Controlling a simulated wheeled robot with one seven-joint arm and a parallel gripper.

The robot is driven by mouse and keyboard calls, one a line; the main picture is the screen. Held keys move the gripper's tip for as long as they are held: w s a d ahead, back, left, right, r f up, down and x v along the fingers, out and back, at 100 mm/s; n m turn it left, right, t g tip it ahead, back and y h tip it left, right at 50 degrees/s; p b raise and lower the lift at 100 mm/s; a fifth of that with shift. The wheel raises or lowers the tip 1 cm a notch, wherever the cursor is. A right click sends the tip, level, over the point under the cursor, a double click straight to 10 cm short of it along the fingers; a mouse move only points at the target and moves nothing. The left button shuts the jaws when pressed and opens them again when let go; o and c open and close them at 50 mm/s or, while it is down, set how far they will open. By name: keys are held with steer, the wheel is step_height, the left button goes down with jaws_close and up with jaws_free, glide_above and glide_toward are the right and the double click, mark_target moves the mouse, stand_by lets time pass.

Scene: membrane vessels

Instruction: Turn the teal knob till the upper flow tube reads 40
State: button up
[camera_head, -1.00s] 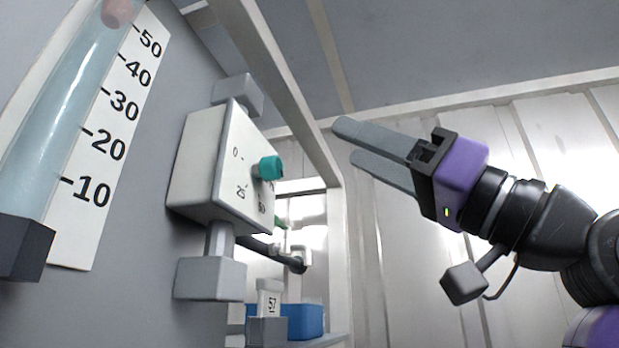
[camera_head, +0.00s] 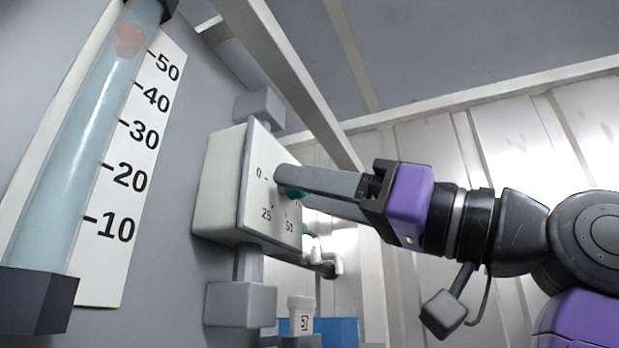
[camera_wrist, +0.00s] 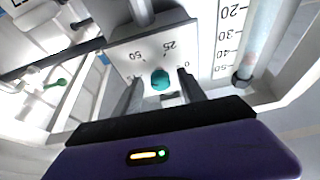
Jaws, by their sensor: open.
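The teal knob (camera_wrist: 160,79) sits on a white box face with a dial marked 0, 25, 50. In the head view the knob (camera_head: 293,193) is mostly hidden behind my fingers. My gripper (camera_head: 289,186) is at the box face, its two grey fingers open. In the wrist view my gripper (camera_wrist: 162,90) has one finger on each side of the knob, with gaps showing; I cannot tell if either touches. The flow tube (camera_head: 75,150) stands left of the box; its reddish float (camera_head: 130,40) is around the 50 mark of the scale (camera_head: 125,180).
Grey blocks sit above (camera_head: 258,105) and below (camera_head: 240,304) the white box (camera_head: 225,185). A frame beam (camera_head: 310,85) runs close behind my gripper. A small container labelled 57 (camera_head: 301,315) and a blue bin (camera_head: 338,330) are lower down. A green handle (camera_wrist: 62,82) shows in the wrist view.

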steer(key=shift+w+a+r, duration=0.1)
steer(key=shift+a, duration=0.1)
jaws_close()
steer(key=shift+m, duration=0.3)
steer(key=shift+m+t+h+b, duration=0.3)
steer(key=shift+m+t+h, duration=0.2)
steer(key=shift+m+t, duration=0.9)
steer(key=shift+m+g, duration=0.3)
